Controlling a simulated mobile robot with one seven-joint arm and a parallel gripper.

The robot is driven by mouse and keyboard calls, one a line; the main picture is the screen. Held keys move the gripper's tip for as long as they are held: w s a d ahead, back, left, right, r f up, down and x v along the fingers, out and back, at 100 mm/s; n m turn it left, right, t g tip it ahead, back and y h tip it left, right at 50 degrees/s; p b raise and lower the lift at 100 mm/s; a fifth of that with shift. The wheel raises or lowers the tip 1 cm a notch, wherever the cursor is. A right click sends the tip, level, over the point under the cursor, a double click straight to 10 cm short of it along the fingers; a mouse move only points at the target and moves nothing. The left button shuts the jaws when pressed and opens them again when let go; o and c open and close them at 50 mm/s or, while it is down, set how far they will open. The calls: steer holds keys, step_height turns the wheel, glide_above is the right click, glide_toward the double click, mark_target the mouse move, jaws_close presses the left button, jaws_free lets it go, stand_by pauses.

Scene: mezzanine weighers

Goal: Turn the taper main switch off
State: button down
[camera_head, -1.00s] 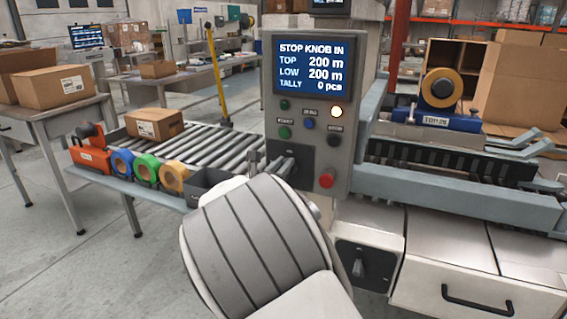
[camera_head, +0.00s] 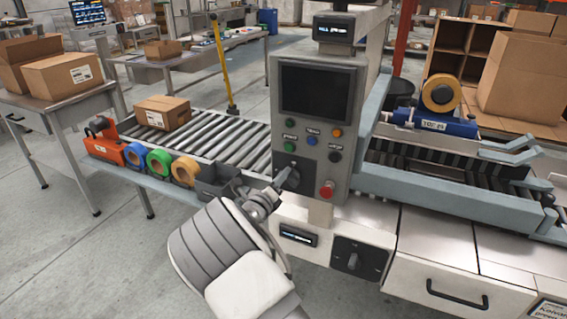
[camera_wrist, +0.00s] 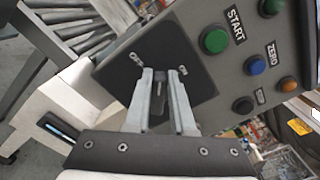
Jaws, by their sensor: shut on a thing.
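The main switch (camera_wrist: 160,88) is a dark grey handle on a black plate (camera_wrist: 192,78) at the lower left of the grey control panel (camera_head: 265,128). My gripper (camera_wrist: 161,78) is shut on the handle, one finger on each side, and partly hides it. In the head view my gripper (camera_head: 283,184) reaches the panel's lower left corner, and the handle's angle is hard to read there. The panel's screen (camera_head: 315,91) is dark. The orange lamp (camera_head: 336,133) looks dull.
A red button (camera_head: 326,191) sits close to the right of my gripper, with green, blue and black buttons above. Rollers (camera_head: 228,140) and tape rolls (camera_head: 159,162) lie to the left.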

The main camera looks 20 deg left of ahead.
steer(key=shift+a+f+n+p, duration=0.1)
steer(key=shift+f+n+p, duration=0.2)
steer(key=shift+n+p, duration=0.8)
steer(key=shift+a+f+n+p, duration=0.1)
steer(key=shift+f+n+p, duration=0.4)
steer(key=shift+n, duration=1.05)
steer(key=shift+a+f+n+p, duration=0.1)
steer(key=shift+n+p, duration=0.9)
steer(key=shift+n, duration=0.35)
steer(key=c, duration=0.8)
jaws_free()
steer(key=shift+o, duration=0.2)
steer(key=s+a, duration=0.1)
steer(key=s, duration=1.6)
steer(key=shift+s+a+p, duration=0.15)
steer(key=shift+s+p, duration=0.05)
steer(key=shift+p, duration=0.25)
